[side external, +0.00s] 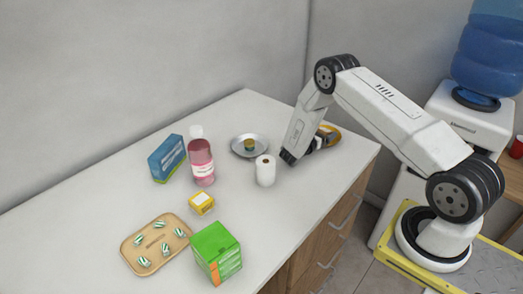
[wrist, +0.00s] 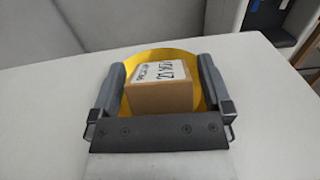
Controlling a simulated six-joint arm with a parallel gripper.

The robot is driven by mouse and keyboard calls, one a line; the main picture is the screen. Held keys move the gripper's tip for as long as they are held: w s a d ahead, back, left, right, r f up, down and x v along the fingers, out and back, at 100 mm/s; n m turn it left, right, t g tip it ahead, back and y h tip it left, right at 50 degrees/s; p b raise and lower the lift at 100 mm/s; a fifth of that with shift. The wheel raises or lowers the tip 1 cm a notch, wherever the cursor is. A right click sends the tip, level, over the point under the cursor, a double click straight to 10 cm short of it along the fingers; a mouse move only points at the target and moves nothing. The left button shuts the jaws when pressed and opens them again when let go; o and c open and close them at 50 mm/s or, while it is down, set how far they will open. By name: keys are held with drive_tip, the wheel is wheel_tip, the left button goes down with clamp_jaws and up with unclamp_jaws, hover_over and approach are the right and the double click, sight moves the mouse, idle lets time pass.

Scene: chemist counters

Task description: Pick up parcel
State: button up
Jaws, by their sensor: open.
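In the wrist view the parcel (wrist: 161,94) is a small brown box with a white label and dark writing on top. It sits on a round yellow plate (wrist: 148,58). My gripper (wrist: 160,70) is open, with one grey finger on each side of the parcel. I cannot tell whether the fingers touch it. In the side view my gripper (side external: 313,149) is low over the counter's right end, beside the yellow plate (side external: 331,136). The parcel is mostly hidden behind the gripper there.
On the white counter (side external: 100,210), a white roll (side external: 265,171) and a metal dish (side external: 241,146) with a small item stand left of my gripper. Farther left are a pink bottle (side external: 202,165), a blue box (side external: 167,157), a yellow box (side external: 201,203), a green box (side external: 216,254) and a wooden tray (side external: 128,251).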

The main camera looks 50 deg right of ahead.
idle(0.4)
drive_tip(key=c, duration=1.3)
drive_tip(key=shift+r, duration=0.2)
drive_tip(key=shift+c, duration=0.2)
drive_tip(key=shift+r, duration=0.85)
drive_tip(key=s+a+r, duration=0.7)
drive_tip(key=s+r, duration=0.4)
drive_tip(key=s, duration=0.1)
drive_tip(key=shift+a, duration=0.1)
